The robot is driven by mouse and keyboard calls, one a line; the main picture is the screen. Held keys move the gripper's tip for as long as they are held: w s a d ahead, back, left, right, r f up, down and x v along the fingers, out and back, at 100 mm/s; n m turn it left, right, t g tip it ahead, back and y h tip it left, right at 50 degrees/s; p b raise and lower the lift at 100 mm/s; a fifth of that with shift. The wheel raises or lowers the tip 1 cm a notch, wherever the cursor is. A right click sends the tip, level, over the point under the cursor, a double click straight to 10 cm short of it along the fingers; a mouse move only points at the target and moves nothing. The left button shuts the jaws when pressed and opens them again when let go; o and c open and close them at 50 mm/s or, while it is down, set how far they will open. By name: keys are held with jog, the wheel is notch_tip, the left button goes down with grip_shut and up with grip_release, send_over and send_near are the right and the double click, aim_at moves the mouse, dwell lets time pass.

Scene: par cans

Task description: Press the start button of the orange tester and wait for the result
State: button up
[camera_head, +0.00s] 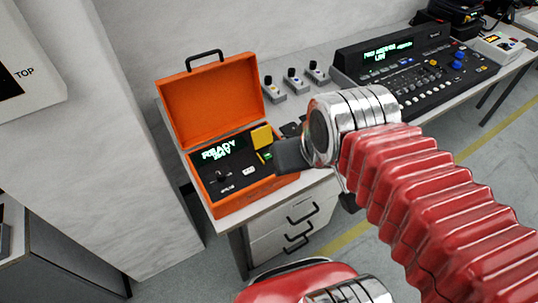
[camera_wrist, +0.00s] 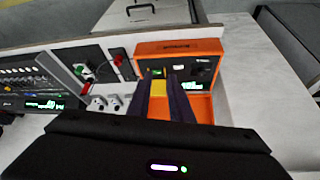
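The orange tester (camera_head: 247,201) stands with its lid (camera_head: 205,102) raised on the bench. Its display (camera_head: 218,153) shows READY in green, with a second line I cannot read surely. A yellow flap-like piece (camera_head: 262,137) stands up from its panel, with a small green button (camera_head: 267,156) just below it. My gripper (camera_head: 278,156) is at the panel's right side, close by the green button; contact cannot be told. In the wrist view, yellow (camera_wrist: 158,89) shows in the gap between my two dark fingers, and green (camera_wrist: 157,72) shows just beyond the tips. The fingers look apart.
Several small grey switch boxes (camera_head: 293,82) stand right of the tester. A lighting console (camera_head: 425,70) with a green display is farther right. White drawers (camera_head: 297,222) are under the bench. A pale wall-like panel (camera_head: 90,150) is at the left.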

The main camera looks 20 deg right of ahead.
grip_shut()
dwell(1.4)
